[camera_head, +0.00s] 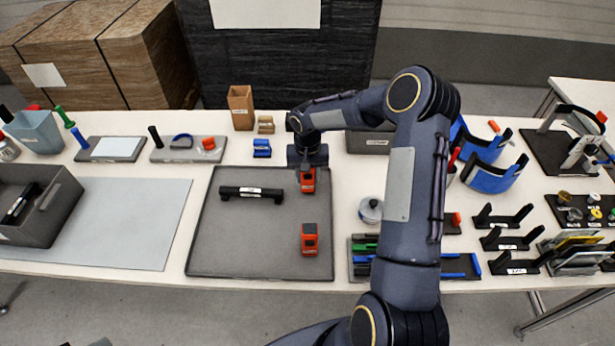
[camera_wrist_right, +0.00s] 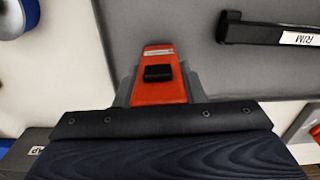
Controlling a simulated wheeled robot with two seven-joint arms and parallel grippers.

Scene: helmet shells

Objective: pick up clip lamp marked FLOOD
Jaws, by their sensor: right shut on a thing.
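My right gripper (camera_head: 307,170) points down over the back right part of the grey tray mat (camera_head: 215,255). It is shut on an orange clip lamp (camera_head: 307,182) with a black block on its face. In the right wrist view the same lamp (camera_wrist_right: 158,92) sits between the two grey fingers (camera_wrist_right: 158,85). Its label is too small to read, and I cannot tell whether it touches the mat. A second orange clip lamp (camera_head: 310,240) stands nearer the front of the mat, apart from the gripper. Its marking is also unreadable. My left gripper is not in view.
A black bar (camera_head: 251,192) marked RIM lies on the mat left of the held lamp. A blue part (camera_head: 262,148) and a tan box (camera_head: 241,108) stand behind. A round grey canister (camera_head: 370,210) stands to the right. The mat's front left is clear.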

